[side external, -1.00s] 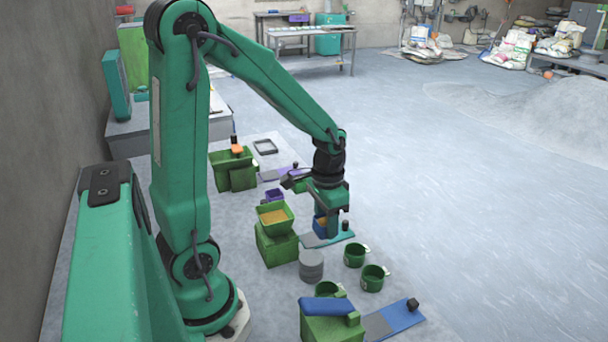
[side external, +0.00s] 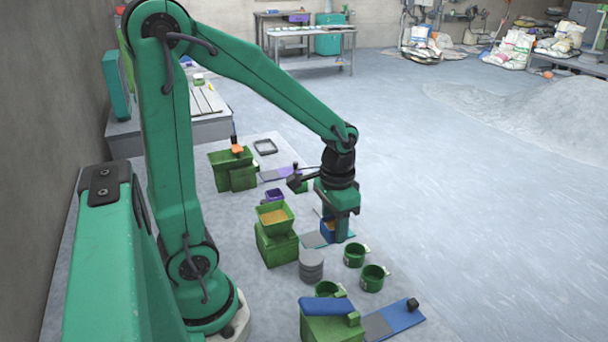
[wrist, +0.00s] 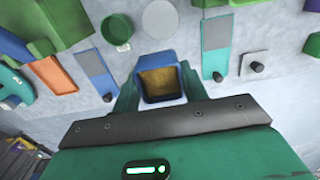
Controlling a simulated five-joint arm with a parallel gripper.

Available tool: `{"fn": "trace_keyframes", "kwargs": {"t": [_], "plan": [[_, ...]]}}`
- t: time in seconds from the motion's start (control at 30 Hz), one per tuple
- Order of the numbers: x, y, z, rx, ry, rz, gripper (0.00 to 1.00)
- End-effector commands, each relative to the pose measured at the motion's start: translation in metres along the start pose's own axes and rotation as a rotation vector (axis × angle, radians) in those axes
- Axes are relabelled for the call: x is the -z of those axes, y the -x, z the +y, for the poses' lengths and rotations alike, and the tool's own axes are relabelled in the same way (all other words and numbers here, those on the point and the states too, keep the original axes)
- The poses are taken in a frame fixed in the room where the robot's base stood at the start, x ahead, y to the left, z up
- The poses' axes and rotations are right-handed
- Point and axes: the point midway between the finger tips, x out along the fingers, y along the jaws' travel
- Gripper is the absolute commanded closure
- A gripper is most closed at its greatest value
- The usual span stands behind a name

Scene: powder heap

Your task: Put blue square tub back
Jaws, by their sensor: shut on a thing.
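The blue square tub (side external: 326,229) is held in my gripper (side external: 334,232). In the wrist view the tub (wrist: 158,58) sits between the two green fingers, and my gripper (wrist: 160,88) is shut on its sides. The tub has yellow-brown powder in it. In the side view the gripper hangs in front of a teal and grey board (side external: 313,240) and hides part of it. I cannot tell how far the tub is above the surface.
A green tub of yellow powder (side external: 275,216) stands on a green block (side external: 276,246) to the left. A grey round stack (side external: 311,266) and green cups (side external: 355,255) stand nearer the camera. A blue and grey board (side external: 393,320) lies at the front, a purple one (side external: 277,175) behind.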

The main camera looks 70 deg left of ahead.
Motion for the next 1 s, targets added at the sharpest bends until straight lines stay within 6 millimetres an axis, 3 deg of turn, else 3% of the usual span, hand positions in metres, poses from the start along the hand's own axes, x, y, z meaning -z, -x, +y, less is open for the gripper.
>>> {"fn": "trace_keyframes", "kwargs": {"t": [0.27, 0.47, 0.67, 1.0], "plan": [[0.004, 0.000, -0.005, 0.000, 0.001, 0.000, 0.85], [0.020, -0.001, -0.026, 0.000, 0.005, -0.001, 0.85], [0.044, -0.005, -0.070, -0.001, 0.008, -0.003, 0.85], [0.072, -0.021, -0.177, -0.001, 0.008, -0.001, 0.85]]}}
